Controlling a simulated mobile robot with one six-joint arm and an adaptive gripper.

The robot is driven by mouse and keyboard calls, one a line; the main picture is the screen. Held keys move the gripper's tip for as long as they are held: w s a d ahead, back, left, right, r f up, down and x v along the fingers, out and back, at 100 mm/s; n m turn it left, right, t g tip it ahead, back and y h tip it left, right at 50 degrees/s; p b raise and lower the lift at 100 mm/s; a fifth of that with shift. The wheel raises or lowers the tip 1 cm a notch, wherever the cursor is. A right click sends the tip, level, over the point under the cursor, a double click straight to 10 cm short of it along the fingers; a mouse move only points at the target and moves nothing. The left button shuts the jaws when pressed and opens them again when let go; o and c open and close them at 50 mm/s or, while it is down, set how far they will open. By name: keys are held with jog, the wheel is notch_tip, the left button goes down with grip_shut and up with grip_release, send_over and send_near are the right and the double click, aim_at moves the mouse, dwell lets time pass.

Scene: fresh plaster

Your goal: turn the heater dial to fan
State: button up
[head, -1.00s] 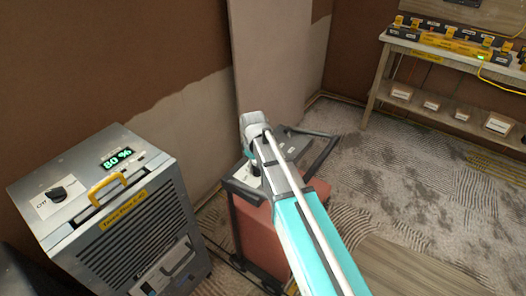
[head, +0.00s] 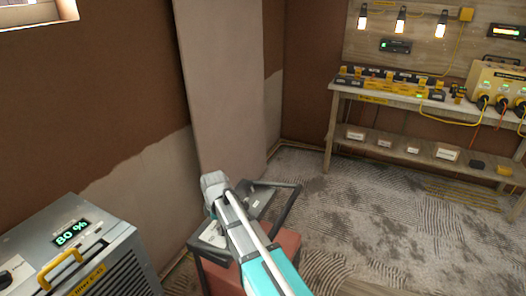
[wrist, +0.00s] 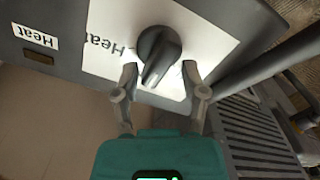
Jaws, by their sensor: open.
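The heater (head: 286,243) is a reddish box with a grey top and dark tube frame, in the lower middle of the head view, partly hidden by my arm. In the wrist view its dial (wrist: 158,50) is a dark round knob with a bar grip on a white label plate (wrist: 215,28). The bar points down and slightly left in that picture. "Heat" wording shows left of the knob; no fan mark is readable. My gripper (wrist: 160,72) is open, one finger on each side of the dial's bar; whether they touch it I cannot tell.
A grey dehumidifier (head: 110,262) with a yellow handle and an "80 %" display stands at the lower left. A workbench (head: 390,98) with chargers and lamps stands at the back right. The patterned floor (head: 385,215) between is clear.

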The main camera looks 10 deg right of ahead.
jog(key=n, duration=0.6)
jog(key=shift+s, duration=0.35)
notch_tip(320, 180, up, 14)
jog(key=p, duration=1.5)
jog(key=s+d+r+m+p, duration=0.1)
jog(key=s+d+m, duration=0.65)
jog(key=m, duration=0.35)
jog(key=s+d+r+m, duration=0.1)
jog(key=s+d+m, duration=0.5)
jog(key=d+m, duration=0.4)
jog(key=w+r+m+t+y, duration=0.1)
jog(key=w+m, duration=0.2)
jog(key=w, duration=0.7)
jog(key=w+d+m+t+y, duration=0.1)
jog(key=w+m+y, duration=0.1)
jog(key=w, duration=0.8)
jog(key=w+r+m+t+y, duration=0.1)
jog(key=w+m, duration=0.2)
jog(key=w, duration=0.6)
jog(key=shift+w+d+r+m+t+y, duration=0.15)
jog(key=shift+w+r+m+t+y, duration=0.15)
jog(key=shift+w+m, duration=0.1)
